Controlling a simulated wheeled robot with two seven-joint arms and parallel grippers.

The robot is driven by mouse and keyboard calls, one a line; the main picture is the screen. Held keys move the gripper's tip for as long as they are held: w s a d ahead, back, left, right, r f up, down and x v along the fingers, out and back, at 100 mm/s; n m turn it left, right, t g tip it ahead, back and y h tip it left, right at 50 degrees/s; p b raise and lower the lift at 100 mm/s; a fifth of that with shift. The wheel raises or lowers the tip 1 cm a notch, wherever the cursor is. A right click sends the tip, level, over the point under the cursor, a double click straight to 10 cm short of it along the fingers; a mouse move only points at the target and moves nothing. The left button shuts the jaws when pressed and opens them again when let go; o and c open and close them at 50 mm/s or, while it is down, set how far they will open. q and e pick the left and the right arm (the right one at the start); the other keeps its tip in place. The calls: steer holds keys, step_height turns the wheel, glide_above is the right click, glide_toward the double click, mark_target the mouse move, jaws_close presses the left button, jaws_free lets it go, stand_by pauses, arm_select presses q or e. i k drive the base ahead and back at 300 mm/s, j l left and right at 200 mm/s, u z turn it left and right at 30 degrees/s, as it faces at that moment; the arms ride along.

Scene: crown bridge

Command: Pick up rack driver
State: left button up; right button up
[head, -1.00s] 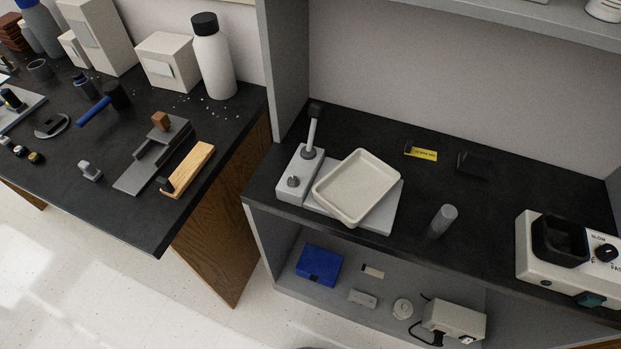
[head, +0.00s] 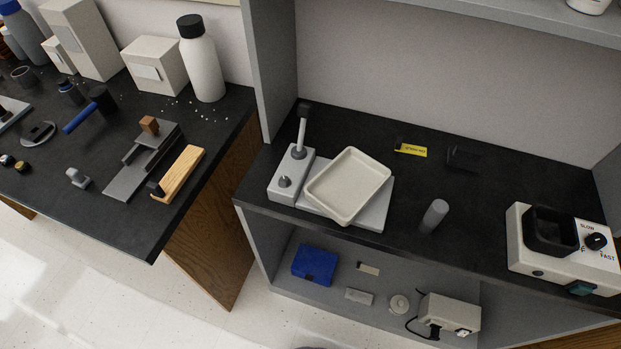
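Neither of my grippers is in view. No thing here is clearly marked as the rack driver, and I cannot tell which one it is. On the left bench, a blue-handled tool with a dark head (head: 82,117) lies near the middle. A grey stepped fixture with a brown block (head: 140,165) stands to its right. A wooden bar with a dark end (head: 180,174) lies beside the fixture. On the right counter stand a grey block device with an upright black-topped lever (head: 291,178) and a grey cylinder (head: 434,216).
A cream tray (head: 347,211) rests tilted on a grey plate. A white control box (head: 519,246) stands at the counter's right. A blue box (head: 315,264) and small devices sit on the lower shelf. A white bottle (head: 204,70) stands at the left bench's back. Floor shows in front.

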mark_target(437, 210)
steer(key=z, duration=1)
